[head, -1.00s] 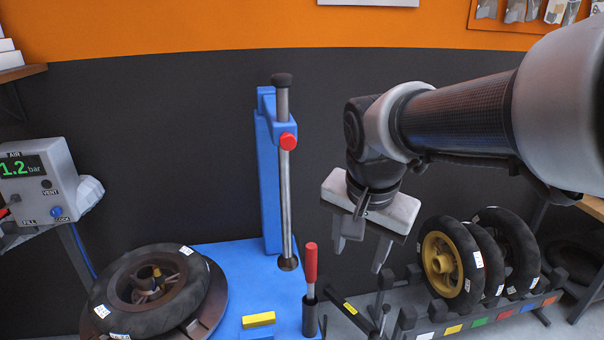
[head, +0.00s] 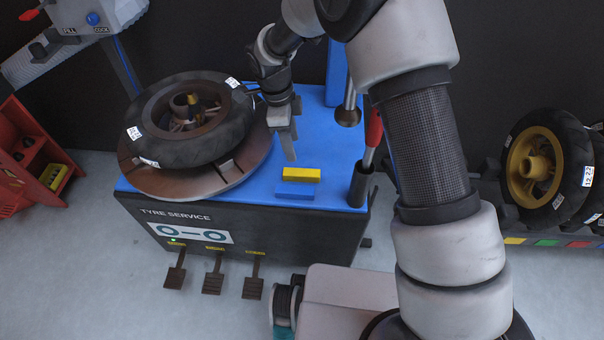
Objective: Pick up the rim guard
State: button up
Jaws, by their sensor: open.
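The small yellow block (head: 301,174), which I take to be the rim guard, sits at the front of the blue machine top. A blue block (head: 294,192) lies directly in front of and below it. My gripper (head: 289,150) hangs above and just behind the yellow block, slightly to its left, pointing down. It is open and empty, seen nearly edge-on, so one finger largely hides the other. A gap shows between the fingertips and the yellow block.
A tyre (head: 190,145) lies on the round turntable (head: 195,185) just left of my gripper. A red-handled lever (head: 373,128) in a dark holder (head: 361,185) stands to the right. Pedals (head: 213,280) are below the front. Wheels (head: 545,170) stand in a rack at right.

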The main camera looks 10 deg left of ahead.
jog(key=b, duration=0.1)
send_over(301, 172)
jog(key=a, duration=0.1)
jog(key=f, duration=0.6)
jog(key=shift+a+f, duration=0.2)
jog(key=f, duration=0.2)
jog(key=d+f+b, duration=0.1)
jog(key=f, duration=0.2)
jog(key=shift+d+f, duration=0.1)
jog(key=shift+d, duration=0.05)
jog(key=c, duration=1.1)
